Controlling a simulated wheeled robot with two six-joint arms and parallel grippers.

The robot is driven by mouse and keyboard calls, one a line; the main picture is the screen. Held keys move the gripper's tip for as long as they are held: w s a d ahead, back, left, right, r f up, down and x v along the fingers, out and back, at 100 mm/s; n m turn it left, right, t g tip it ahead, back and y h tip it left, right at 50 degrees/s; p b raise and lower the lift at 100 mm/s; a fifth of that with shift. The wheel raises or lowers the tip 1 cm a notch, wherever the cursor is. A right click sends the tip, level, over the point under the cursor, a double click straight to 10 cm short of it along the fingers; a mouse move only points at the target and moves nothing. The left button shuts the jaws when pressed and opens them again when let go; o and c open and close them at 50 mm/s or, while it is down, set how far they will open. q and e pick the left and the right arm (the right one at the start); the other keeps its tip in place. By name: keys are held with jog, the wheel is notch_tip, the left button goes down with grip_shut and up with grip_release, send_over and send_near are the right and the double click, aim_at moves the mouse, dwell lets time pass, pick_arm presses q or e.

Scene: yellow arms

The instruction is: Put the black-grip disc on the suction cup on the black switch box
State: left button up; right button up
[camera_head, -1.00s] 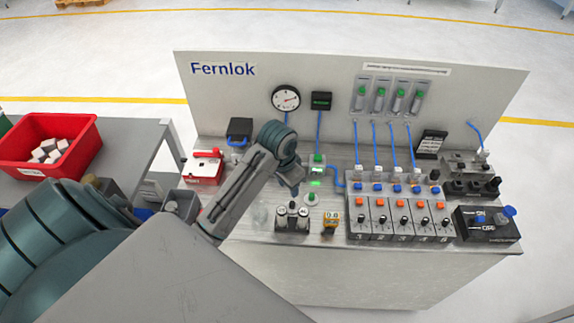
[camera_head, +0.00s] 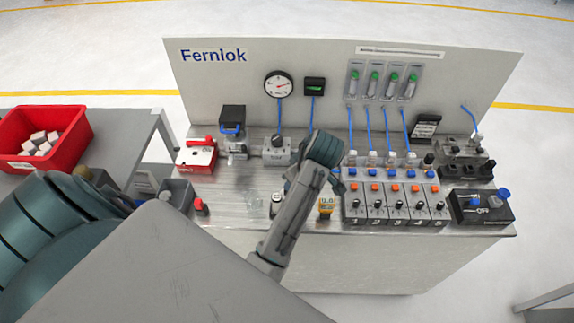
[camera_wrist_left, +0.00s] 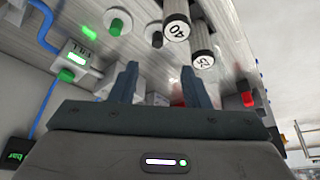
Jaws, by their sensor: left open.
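The black switch box (camera_head: 482,206) stands at the bench's right end, with a blue knob and a blue cup-like piece (camera_head: 503,194) on its top. A small black grip (camera_wrist_left: 157,39) shows beyond my fingers in the left wrist view; I cannot tell clearly whether it belongs to the black-grip disc. A pale disc with a green grip (camera_wrist_left: 116,24) lies near it. My left gripper (camera_wrist_left: 160,70) is open, with nothing visibly held between its fingers. In the head view its arm hangs over the middle of the bench and hides part of the worktop.
Numbered weights (camera_wrist_left: 177,24) stand close to my fingers. A red-grip piece (camera_wrist_left: 247,99) is at right in the wrist view. A numbered switch row (camera_head: 395,200) fills the bench's right half. A red bin (camera_head: 45,138) sits on the left table.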

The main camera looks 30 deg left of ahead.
pick_arm(q)
jog(key=p+x, duration=0.1)
jog(key=x, duration=0.3)
jog(key=shift+a+f, duration=0.25)
jog(key=shift+f, duration=0.1)
jog(key=shift+w+a+f+p, duration=0.1)
jog(key=shift+a+f+p, duration=0.05)
jog(key=shift+f+p, duration=0.4)
jog(key=p+x, duration=0.2)
jog(key=x, duration=0.1)
jog(key=shift+w, duration=0.15)
jog(key=shift+a+f, duration=0.2)
jog(key=shift+f, duration=0.35)
grip_shut()
